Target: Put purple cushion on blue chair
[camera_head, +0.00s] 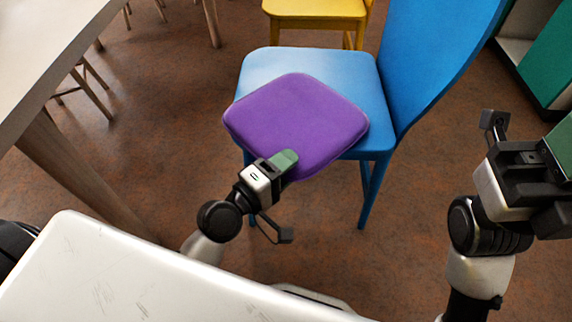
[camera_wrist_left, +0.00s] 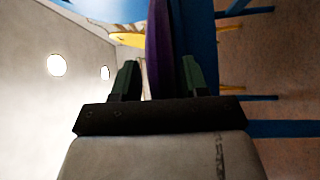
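The purple cushion (camera_head: 297,118) lies over the seat of the blue chair (camera_head: 270,65), and its near side juts out past the seat's front edge. From the head view I cannot tell whether it rests fully on the seat. My left gripper (camera_head: 284,162) is at the cushion's near edge, with one green finger above it. In the left wrist view the cushion's edge (camera_wrist_left: 158,45) stands between my spread fingers (camera_wrist_left: 160,78), with a thin gap beside the left finger. My right gripper (camera_head: 540,150) is at the right, away from the cushion; its fingertips are largely cut off.
The blue chair's backrest (camera_head: 435,60) rises on the right. A yellow chair (camera_head: 315,10) stands behind. A pale table (camera_head: 45,50) is at the upper left. A green and white cabinet (camera_head: 545,60) stands at the upper right. Open brown floor surrounds the blue chair.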

